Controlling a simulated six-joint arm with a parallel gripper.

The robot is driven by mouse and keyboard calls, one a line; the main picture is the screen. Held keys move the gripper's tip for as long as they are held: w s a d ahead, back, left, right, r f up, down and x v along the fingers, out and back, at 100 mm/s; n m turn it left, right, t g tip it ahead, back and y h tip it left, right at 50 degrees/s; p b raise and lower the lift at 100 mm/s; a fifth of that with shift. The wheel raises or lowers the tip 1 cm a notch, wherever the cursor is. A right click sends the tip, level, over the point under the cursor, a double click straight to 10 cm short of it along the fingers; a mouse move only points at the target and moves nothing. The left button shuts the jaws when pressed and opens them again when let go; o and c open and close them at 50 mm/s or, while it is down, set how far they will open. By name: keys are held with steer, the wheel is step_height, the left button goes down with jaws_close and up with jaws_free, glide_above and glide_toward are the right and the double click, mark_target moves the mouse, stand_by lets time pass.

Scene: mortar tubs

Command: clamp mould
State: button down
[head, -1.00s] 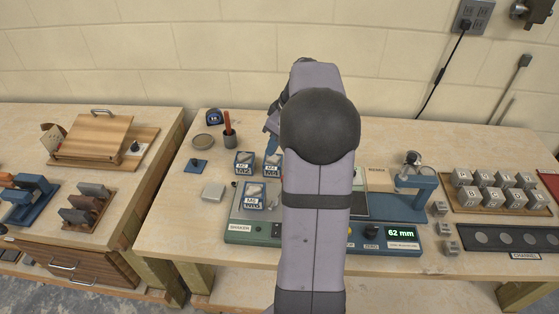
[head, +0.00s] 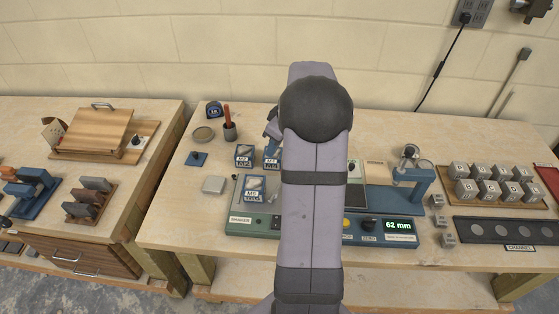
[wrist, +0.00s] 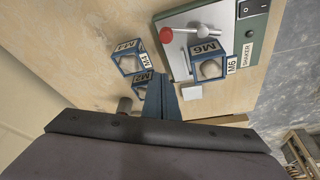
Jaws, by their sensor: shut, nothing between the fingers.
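The blue mould M6 (head: 254,187) sits on the green shaker (head: 262,222), left of my arm. In the wrist view M6 (wrist: 208,61) lies on the shaker's plate, beside a metal clamp lever with a red knob (wrist: 166,35). Moulds M2 (head: 244,155) and M4 (head: 271,157) stand behind the shaker on the bench. They also show in the wrist view, M4 (wrist: 128,58) and M2 (wrist: 143,79). My gripper (wrist: 162,78) is shut and empty, above the bench near M2. In the head view my arm hides most of it and the clamp.
A pale block (head: 213,185) lies left of the shaker. A blue device with a 62 mm display (head: 398,226) is right of my arm. A tray of grey cubes (head: 490,184) stands farther right.

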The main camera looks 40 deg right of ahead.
steer(key=p+x, duration=0.1)
steer(key=x, duration=0.4)
steer(key=shift+s+d+p, duration=0.15)
steer(key=shift+s+p, duration=0.2)
steer(key=shift+p, duration=0.2)
steer(key=s, duration=0.1)
steer(key=s+p, duration=0.1)
steer(key=shift+s+d+f, duration=0.1)
steer(key=shift+s+d, duration=0.2)
steer(key=shift+d, duration=0.1)
steer(key=shift+s+d+f, duration=0.1)
steer(key=shift+s+f, duration=0.05)
steer(key=shift+s, duration=0.05)
steer(key=shift+s, duration=0.15)
